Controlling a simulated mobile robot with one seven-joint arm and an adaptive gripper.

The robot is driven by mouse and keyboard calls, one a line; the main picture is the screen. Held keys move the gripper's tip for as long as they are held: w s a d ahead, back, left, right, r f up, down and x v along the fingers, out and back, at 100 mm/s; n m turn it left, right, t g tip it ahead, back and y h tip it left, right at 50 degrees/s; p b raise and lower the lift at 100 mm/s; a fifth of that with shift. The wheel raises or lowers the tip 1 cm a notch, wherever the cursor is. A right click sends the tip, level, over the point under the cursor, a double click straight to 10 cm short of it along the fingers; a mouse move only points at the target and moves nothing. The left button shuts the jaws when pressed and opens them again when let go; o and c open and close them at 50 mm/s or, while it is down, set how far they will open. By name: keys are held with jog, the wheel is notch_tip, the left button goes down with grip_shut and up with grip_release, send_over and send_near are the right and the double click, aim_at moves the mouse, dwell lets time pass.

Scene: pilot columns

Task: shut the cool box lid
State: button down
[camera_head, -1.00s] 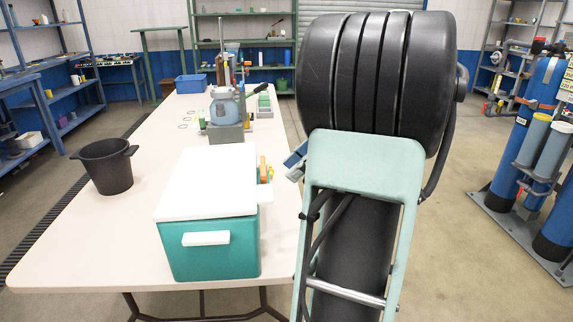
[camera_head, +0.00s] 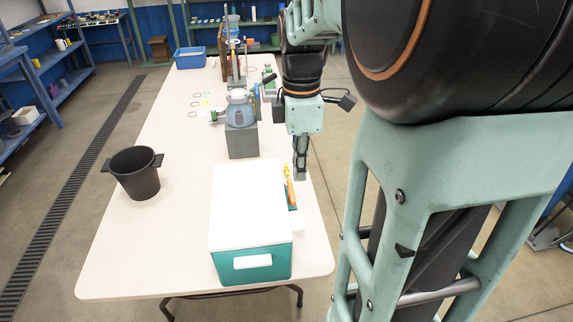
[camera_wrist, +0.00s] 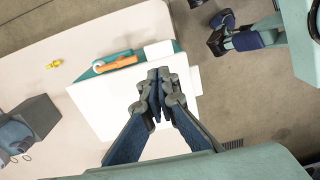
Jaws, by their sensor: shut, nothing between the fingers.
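The cool box (camera_head: 232,268) stands at the near end of the table, with a teal body and a white front handle. Its white lid (camera_head: 248,205) lies over the top, and I see no gap at the front edge. My gripper (camera_head: 300,177) is shut and empty, pointing down by the far right corner of the box. In the wrist view, my gripper (camera_wrist: 158,74) shows in front of the white lid (camera_wrist: 105,105); I cannot tell whether it touches. A teal strip of the box with an orange piece (camera_wrist: 115,62) shows along the lid's edge.
A black pot (camera_head: 136,175) stands on the table left of the box. A grey block with a blue-grey vessel (camera_head: 240,112) stands behind it. A small yellow thing (camera_wrist: 54,64) lies near the box. A blue bin (camera_head: 190,58) is at the far end.

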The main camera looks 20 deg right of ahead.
aim_at(299, 218)
jog(key=f, duration=1.3)
jog(key=shift+d+f, duration=0.2)
jog(key=shift+f+b, duration=0.6)
jog(key=shift+f, duration=0.15)
jog(key=shift+r, duration=0.1)
jog(key=shift+w+r+p, duration=0.1)
jog(key=shift+r+p, duration=0.35)
jog(key=shift+p, duration=0.1)
notch_tip(299, 218, up, 13)
jog(key=p, duration=0.2)
jog(key=shift+p, duration=0.3)
